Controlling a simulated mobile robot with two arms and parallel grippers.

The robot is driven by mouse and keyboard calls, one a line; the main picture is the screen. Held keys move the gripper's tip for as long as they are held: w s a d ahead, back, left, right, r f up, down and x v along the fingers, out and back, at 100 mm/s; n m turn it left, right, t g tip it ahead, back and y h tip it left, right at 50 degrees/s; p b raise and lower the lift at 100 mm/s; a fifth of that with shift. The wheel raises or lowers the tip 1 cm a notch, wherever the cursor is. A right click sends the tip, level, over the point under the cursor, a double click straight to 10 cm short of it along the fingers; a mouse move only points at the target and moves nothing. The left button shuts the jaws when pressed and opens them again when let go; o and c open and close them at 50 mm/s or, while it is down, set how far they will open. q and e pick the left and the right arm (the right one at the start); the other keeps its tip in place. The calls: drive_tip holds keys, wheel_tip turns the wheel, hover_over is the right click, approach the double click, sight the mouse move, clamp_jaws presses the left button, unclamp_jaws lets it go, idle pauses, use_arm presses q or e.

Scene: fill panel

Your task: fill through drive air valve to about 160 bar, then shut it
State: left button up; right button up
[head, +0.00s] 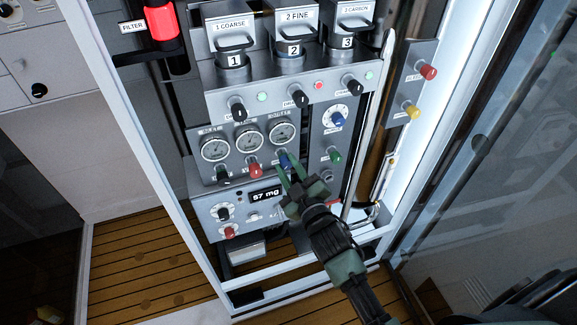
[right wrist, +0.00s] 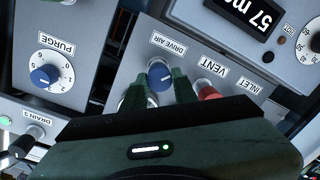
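The drive air valve is a small blue knob (head: 284,159) under the rightmost of three round gauges. In the right wrist view, which is upside down, the blue drive air knob (right wrist: 160,76) sits below its label. My right gripper (head: 290,170) is open in front of it. Its two green fingers (right wrist: 159,90) stand apart, one on each side of the knob; I cannot tell whether they touch it. The rightmost gauge (head: 282,132) has a dial too small to read. My left gripper is not in view.
The red vent knob (head: 255,169) is close beside the right finger in the wrist view. A display (head: 266,193) reads "57 mg" or similar. The cabinet's white frame (head: 386,150) bounds the right side.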

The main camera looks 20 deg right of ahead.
drive_tip(key=o, duration=0.4)
drive_tip(key=shift+s, duration=0.1)
drive_tip(key=shift+s+f, duration=0.1)
drive_tip(key=shift+s, duration=0.25)
drive_tip(key=s+b, duration=0.1)
drive_tip(key=s, duration=0.6)
drive_tip(key=shift+d+r+b, duration=0.2)
drive_tip(key=shift+d+b, duration=0.1)
idle(0.3)
